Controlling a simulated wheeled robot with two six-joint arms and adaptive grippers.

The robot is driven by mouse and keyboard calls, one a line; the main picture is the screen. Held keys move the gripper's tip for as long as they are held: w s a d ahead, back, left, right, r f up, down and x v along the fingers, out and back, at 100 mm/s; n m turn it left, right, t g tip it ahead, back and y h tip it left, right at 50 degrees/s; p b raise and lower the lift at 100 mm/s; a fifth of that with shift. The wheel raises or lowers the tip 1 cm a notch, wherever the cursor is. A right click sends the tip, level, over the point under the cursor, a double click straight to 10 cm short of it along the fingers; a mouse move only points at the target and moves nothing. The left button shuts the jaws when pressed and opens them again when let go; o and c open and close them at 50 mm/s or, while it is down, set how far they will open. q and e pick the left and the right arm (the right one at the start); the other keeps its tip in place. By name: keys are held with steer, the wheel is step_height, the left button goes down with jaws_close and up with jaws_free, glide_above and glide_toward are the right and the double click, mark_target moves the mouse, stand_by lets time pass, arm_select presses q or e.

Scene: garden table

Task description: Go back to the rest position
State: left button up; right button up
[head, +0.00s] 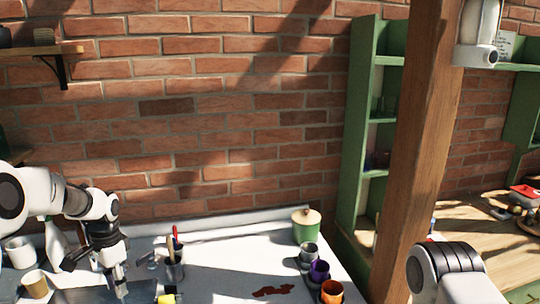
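My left gripper (118,284) hangs at the lower left of the head view, dark and pointing down over the white table (225,262). I see nothing clearly held in it, but the spacing of its fingertips is unclear. A metal cup with brushes or tools (174,271) stands just to its right. My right arm shows at the lower right, in front of the wooden post; its gripper is out of view.
A lidded green pot (306,226) stands at the table's back right. Grey (308,254), purple (319,271) and orange (332,292) cups line the right edge. A wooden post (424,150) rises beyond. White (20,252) and tan (35,284) cups stand at left. A dark red stain marks the table.

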arm_select(q)
steer(key=s+d+f+g+b, duration=0.2)
steer(key=s+d+f+b, duration=0.1)
steer(key=s+f, duration=0.65)
steer(key=s+d+f+g+b, duration=0.1)
steer(key=s+d+f+b, duration=0.35)
steer(key=f, duration=0.75)
steer(key=s+d+f+g+b, duration=0.1)
steer(key=s+d+f+g, duration=0.1)
steer(key=s+f, duration=0.85)
steer(key=s+d+f+n+t+b, duration=0.1)
steer(key=s+f+n+t, duration=0.1)
steer(key=s, duration=0.3)
steer(key=s+d+f+n+t+b, duration=0.1)
steer(key=s+d+f+n+t, duration=0.1)
steer(key=s+n+t, duration=0.2)
steer(key=shift+s+f+n, duration=0.25)
steer(key=shift+s+n, duration=0.35)
steer(key=shift+s, duration=0.3)
arm_select(e)
step_height(320, 180, down, 11)
steer(key=shift+w, duration=0.25)
